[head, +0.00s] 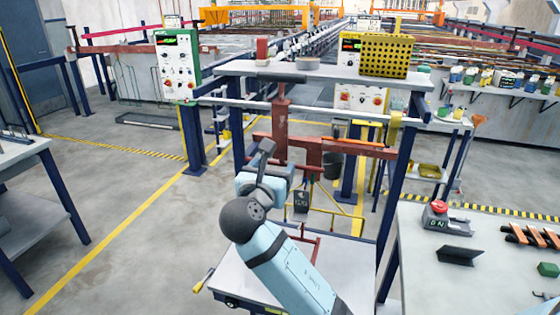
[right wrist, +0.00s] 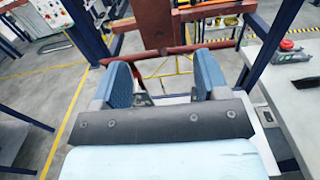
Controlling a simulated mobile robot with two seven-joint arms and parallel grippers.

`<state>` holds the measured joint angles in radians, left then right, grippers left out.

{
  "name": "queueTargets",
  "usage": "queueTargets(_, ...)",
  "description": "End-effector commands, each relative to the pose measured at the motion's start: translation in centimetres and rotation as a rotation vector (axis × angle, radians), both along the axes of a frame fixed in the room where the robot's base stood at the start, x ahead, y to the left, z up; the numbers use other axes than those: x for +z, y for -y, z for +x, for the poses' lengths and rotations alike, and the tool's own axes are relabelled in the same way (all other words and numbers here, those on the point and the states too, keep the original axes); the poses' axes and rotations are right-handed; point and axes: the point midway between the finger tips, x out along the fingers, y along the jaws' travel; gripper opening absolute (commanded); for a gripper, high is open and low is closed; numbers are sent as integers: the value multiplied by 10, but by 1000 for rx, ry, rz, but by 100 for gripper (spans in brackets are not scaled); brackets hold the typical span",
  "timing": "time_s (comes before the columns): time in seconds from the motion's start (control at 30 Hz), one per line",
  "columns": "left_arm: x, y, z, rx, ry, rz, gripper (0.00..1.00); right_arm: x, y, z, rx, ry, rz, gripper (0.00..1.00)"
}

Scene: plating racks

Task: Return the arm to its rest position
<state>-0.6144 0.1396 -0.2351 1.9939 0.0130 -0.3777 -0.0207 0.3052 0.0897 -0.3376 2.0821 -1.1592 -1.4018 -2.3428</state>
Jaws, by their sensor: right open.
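My right arm (head: 290,277) reaches up from the bottom of the head view, light blue with a black joint. My right gripper (head: 264,152) is at its far end, in front of a rack with blue posts and red beams. In the right wrist view the gripper (right wrist: 164,74) has its two blue finger pads wide apart, with nothing held between them. A red beam (right wrist: 170,52) shows beyond the fingers; I cannot tell how far away it is. My left gripper is not in view.
A work table (head: 415,265) with a red-button box (head: 438,215) stands at right. A shelf (head: 330,76) carries a yellow perforated box (head: 386,55). A white cart top (head: 238,275) lies below my arm. Open floor (head: 130,215) spreads to the left.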

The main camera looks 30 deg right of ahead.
Motion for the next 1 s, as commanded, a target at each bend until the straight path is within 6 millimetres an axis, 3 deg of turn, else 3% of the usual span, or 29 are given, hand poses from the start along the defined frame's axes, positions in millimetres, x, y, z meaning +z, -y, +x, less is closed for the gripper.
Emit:
queueTargets(0.1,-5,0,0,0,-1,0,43,-1,-21,-18,2,0,3,68)
queueTargets(0.3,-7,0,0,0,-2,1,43,0,-44,-38,1,1,2,68)
queueTargets(0.67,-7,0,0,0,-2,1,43,-4,-53,-44,11,6,13,68)
queueTargets(0.77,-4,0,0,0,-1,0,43,-25,-56,-39,72,33,87,68)
queueTargets(0.83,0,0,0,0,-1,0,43,-54,-60,-34,143,70,197,68)
queueTargets(1.0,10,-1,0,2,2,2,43,-150,-78,-40,302,184,674,68)
